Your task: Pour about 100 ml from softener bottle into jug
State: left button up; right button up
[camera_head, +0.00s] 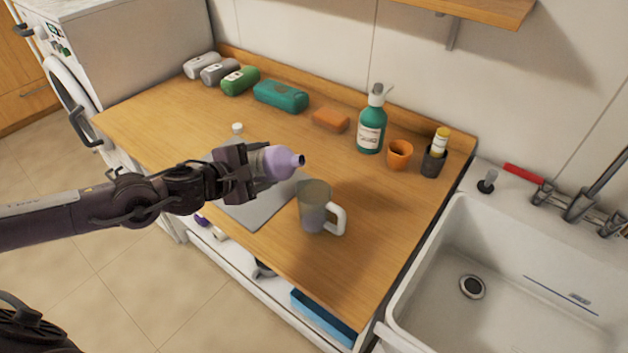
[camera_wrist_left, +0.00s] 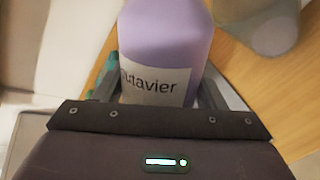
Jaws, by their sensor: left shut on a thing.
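The softener bottle (camera_head: 277,163) is purple with an open dark mouth, and it lies tilted towards horizontal with its mouth to the right. My left gripper (camera_head: 240,172) is shut on it above the grey mat. Part of the jug (camera_wrist_left: 268,22) shows at the wrist view's upper right. No liquid stream is visible.
A grey mat (camera_head: 250,212) lies on the wooden counter (camera_head: 370,250). A green pump bottle (camera_head: 371,125), orange cup (camera_head: 399,154) and dark cup (camera_head: 432,162) stand at the back right. The sink (camera_head: 520,250) is right.

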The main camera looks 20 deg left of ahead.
aim_at(260, 154)
pick_arm(q)
jog(key=shift+w+a+r+m+y, duration=0.1)
jog(key=shift+a+r+m+y, duration=0.1)
jog(key=shift+m+y, duration=0.1)
jog(key=shift+p, duration=0.45)
jog(key=shift+f+m, duration=0.1)
jog(key=shift+m, duration=0.2)
jog(key=shift+y+b, duration=0.3)
jog(key=shift+b, duration=0.5)
jog(key=shift+d+r+m+b, duration=0.2)
jog(key=shift+r+m+b, duration=0.2)
jog(key=shift+r+b, duration=0.2)
pick_arm(e)
jog(key=shift+f, duration=0.5)
pick_arm(q)
jog(key=shift+d+r+y+b, duration=0.15)
jog(key=shift+r+y+b, duration=0.05)
jog(key=shift+y+b, duration=0.2)
pick_arm(e)
jog(key=shift+f, duration=0.35)
pick_arm(q)
jog(key=shift+r+m+y+b, duration=0.4)
jog(key=shift+r+m+b, duration=0.2)
jog(key=shift+r+b, duration=0.2)
pick_arm(e)
jog(key=shift+d+f, duration=0.1)
jog(key=shift+f, duration=0.75)
